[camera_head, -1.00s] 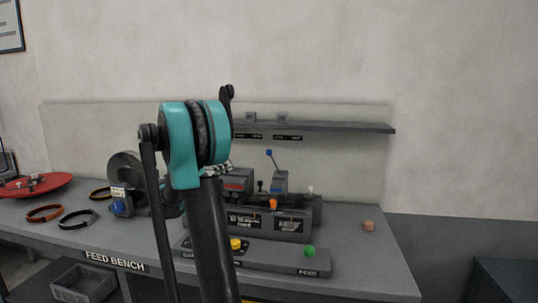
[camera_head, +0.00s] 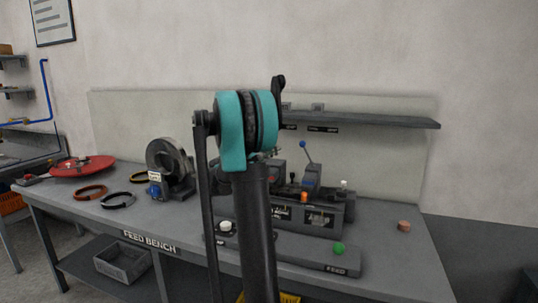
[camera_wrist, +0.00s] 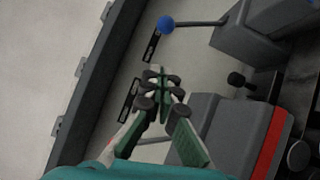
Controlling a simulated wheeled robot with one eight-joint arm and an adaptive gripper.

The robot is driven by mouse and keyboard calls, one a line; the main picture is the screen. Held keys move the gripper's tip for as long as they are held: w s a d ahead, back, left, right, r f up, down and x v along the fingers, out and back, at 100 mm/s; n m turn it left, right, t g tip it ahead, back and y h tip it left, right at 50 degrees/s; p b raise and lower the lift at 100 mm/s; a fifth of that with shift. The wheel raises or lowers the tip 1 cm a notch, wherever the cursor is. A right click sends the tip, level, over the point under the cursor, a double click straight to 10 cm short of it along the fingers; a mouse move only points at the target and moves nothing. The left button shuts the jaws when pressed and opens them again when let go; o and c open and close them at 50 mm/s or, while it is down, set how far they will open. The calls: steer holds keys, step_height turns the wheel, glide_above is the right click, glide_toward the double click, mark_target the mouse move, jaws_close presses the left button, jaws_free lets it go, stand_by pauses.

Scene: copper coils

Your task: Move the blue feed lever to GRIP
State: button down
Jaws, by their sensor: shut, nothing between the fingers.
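The blue feed lever has a round blue knob (camera_head: 302,144) on a thin stem, leaning up and left from a grey block (camera_head: 312,179) on the feed machine. In the wrist view the blue knob (camera_wrist: 166,23) is at the top, its stem running right to the grey housing (camera_wrist: 243,40). My gripper (camera_wrist: 158,74) has its green-and-black fingers together with nothing between them. It is apart from the knob, which lies beyond the fingertips. In the head view my arm mostly hides the gripper and part of the machine. I cannot read the lever's position marks.
A wall shelf (camera_head: 380,121) runs behind the machine. A button panel with a green button (camera_head: 339,248) and a white button (camera_head: 225,226) is in front. A coil unit (camera_head: 170,168), several rings and a red disc (camera_head: 82,166) are left. The bench's right end is mostly clear.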

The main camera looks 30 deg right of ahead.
steer(key=d, duration=0.3)
steer(key=shift+w+d+r, duration=0.2)
steer(key=shift+d, duration=0.05)
steer(key=shift+s+d+r, duration=0.15)
steer(key=shift+s+d, duration=0.2)
steer(key=shift+d, duration=0.25)
steer(key=shift+s+d+r, duration=0.15)
steer(key=shift+s+d, duration=0.25)
steer(key=shift+d, duration=0.25)
steer(key=shift+s+d+r, duration=0.15)
steer(key=shift+s+d, duration=0.2)
steer(key=shift+d, duration=0.25)
